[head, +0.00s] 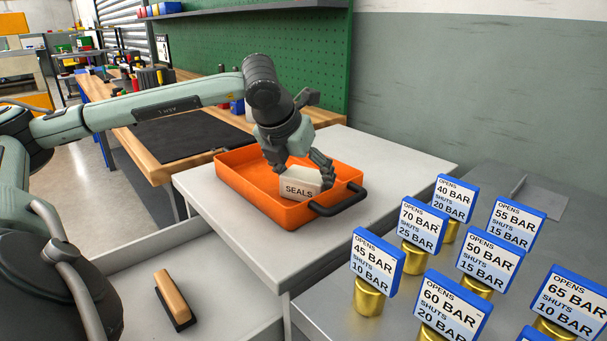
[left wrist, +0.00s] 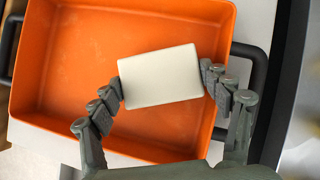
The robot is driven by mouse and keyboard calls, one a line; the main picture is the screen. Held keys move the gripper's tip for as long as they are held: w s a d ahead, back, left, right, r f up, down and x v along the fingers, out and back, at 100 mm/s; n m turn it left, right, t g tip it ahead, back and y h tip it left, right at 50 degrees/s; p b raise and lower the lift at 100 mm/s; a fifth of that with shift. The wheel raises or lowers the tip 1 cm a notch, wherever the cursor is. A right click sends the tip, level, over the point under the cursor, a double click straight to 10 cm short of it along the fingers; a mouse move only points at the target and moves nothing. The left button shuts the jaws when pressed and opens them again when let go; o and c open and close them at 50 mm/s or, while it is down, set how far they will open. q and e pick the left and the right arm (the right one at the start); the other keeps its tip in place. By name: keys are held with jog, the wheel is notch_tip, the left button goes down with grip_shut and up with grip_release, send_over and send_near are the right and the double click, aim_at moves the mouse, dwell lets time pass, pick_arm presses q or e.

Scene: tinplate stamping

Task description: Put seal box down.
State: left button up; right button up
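The seal box (head: 299,186) is a small white box marked "SEALS". It is in or just over the orange tray (head: 240,198), near the side with the dark handle; I cannot tell whether it touches the tray floor. My left gripper (head: 304,166) reaches down into the tray from above. In the left wrist view the box (left wrist: 160,76) lies between the two fingers of the gripper (left wrist: 163,88), with the fingertips against its short ends. The tray (left wrist: 70,70) is otherwise empty. My right gripper is not in view.
The tray stands on a grey table (head: 375,155). Several brass parts with blue-framed pressure signs (head: 376,265) stand on the grey surface at the right. A wooden-handled brush (head: 173,298) lies on a lower surface at the front left. A green pegboard (head: 290,50) rises behind.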

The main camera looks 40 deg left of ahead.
pick_arm(q)
jog(key=shift+o, duration=0.8)
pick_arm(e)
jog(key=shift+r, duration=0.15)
pick_arm(q)
jog(key=shift+s+r, duration=0.15)
jog(key=shift+r, duration=0.2)
jog(key=v, duration=1.1)
jog(key=shift+r, duration=0.15)
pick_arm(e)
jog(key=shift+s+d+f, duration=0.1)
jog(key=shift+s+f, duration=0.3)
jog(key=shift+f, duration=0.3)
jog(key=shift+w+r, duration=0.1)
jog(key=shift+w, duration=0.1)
